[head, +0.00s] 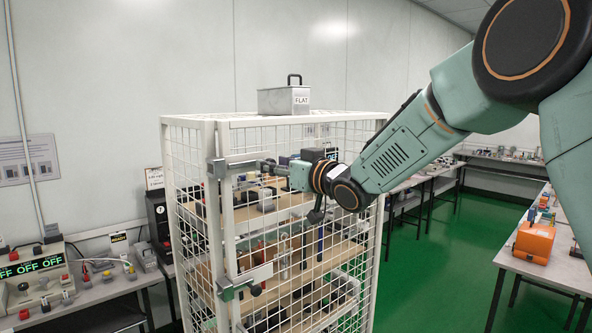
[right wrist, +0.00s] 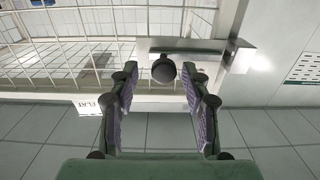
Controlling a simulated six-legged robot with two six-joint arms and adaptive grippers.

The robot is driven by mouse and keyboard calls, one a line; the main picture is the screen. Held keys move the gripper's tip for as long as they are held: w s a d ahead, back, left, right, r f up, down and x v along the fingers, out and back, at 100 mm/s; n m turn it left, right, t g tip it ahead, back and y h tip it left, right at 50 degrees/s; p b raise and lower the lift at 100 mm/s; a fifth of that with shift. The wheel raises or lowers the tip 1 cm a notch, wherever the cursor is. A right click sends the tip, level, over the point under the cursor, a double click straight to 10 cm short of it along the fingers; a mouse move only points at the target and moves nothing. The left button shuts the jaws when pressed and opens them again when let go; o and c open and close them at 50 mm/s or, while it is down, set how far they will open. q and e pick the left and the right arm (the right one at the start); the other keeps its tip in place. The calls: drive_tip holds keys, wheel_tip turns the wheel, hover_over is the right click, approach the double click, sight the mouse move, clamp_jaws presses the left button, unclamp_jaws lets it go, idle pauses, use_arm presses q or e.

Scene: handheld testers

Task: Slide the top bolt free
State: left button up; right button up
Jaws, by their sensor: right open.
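The top bolt (head: 236,161) is a grey metal bar with a bracket across the upper left of the white wire cage's door. In the right wrist view, its dark round knob (right wrist: 163,70) sits between my fingertips, with the metal plate behind it. My right gripper (head: 271,170) reaches in from the right in front of the bolt. It is open, with a finger on each side of the knob (right wrist: 160,77) and a visible gap on both sides. A lower bolt (head: 243,281) with a dark knob is further down the same door. My left gripper is not in view.
The cage (head: 376,230) holds shelves with small devices. A grey case marked FLAT (head: 284,100) stands on its top. A bench (head: 95,285) with OFF displays is at left; an orange device (head: 535,239) is on the right bench. The green floor right of the cage is clear.

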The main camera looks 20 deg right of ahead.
drive_tip(key=v, duration=0.9)
drive_tip(key=shift+s+d, duration=0.15)
drive_tip(key=shift+s, duration=0.2)
drive_tip(key=shift+s, duration=0.2)
